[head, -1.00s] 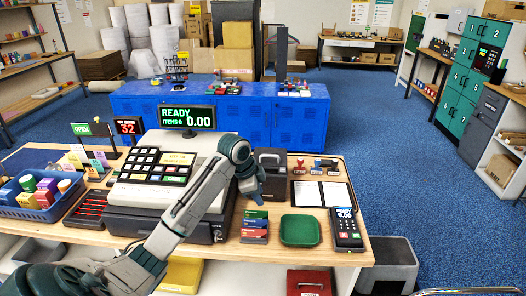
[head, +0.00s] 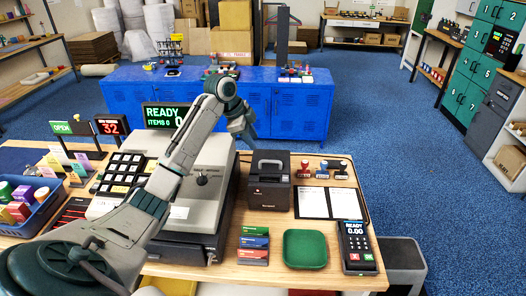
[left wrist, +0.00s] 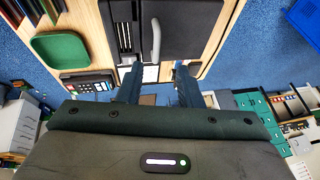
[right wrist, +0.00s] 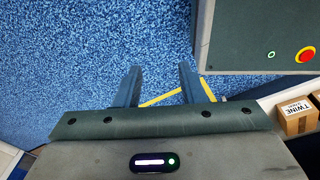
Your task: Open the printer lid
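The printer (head: 268,188) is a black box on the counter, right of the cash register. Its lid looks shut, with a grey bar handle (head: 269,165) on top. My left gripper (head: 243,130) is above and behind the printer in the head view, apart from it. In the left wrist view the printer (left wrist: 185,25) lies beyond the fingers, its grey handle (left wrist: 155,40) roughly in line with the gap. The left gripper (left wrist: 158,78) is open and empty. My right gripper (right wrist: 160,82) is open and empty over blue carpet, outside the head view.
The cash register (head: 195,190) stands left of the printer, under my left arm. A blue cabinet (head: 290,112) stands behind the counter.

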